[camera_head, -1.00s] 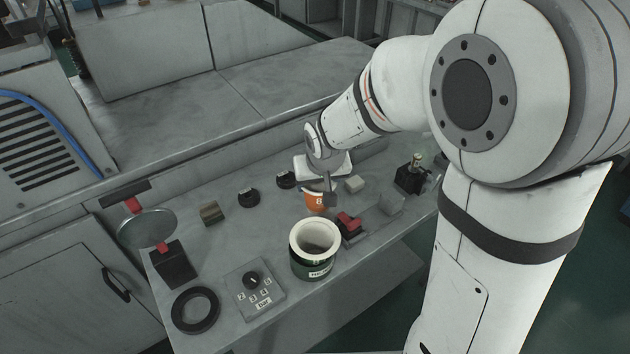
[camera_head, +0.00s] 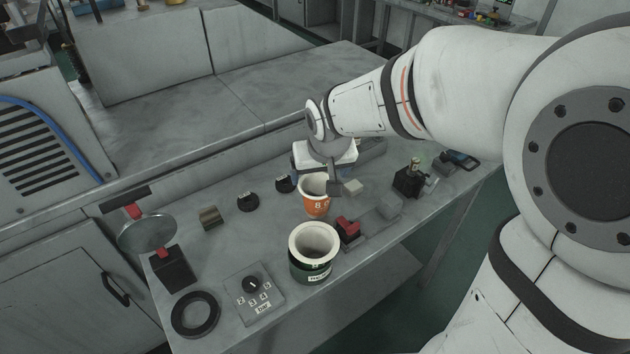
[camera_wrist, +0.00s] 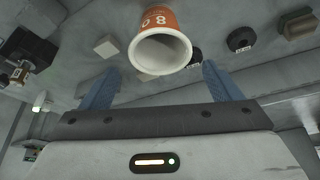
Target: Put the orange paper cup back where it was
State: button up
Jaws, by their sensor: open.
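The orange paper cup (camera_head: 316,207) stands upright on the grey bench, behind a dark green cup with a cream rim (camera_head: 313,266). My gripper (camera_head: 330,186) is at the orange cup's far side in the head view, partly hidden. In the wrist view my gripper (camera_wrist: 155,82) is open, with its two blue fingers apart. The orange cup (camera_wrist: 156,22) shows there beyond the fingertips, with its open mouth toward the camera. The fingers do not appear to touch it.
A red-topped block (camera_head: 347,229) sits right of the green cup. A round mirror on a stand (camera_head: 147,232), a black ring (camera_head: 196,313) and a numbered dial plate (camera_head: 254,293) are at the left. Small black knobs (camera_head: 248,202) and a beige block (camera_head: 352,187) lie near the cup.

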jog(key=s+d+r+m+g+h, duration=0.1)
jog(key=s+d+r+m, duration=0.1)
jog(key=s+d, duration=1.1)
jog(key=s, duration=0.3)
jog(key=shift+s+g, duration=0.3)
jog(key=shift+g, duration=0.1)
jog(key=shift+w+d, duration=0.1)
dwell(0.3)
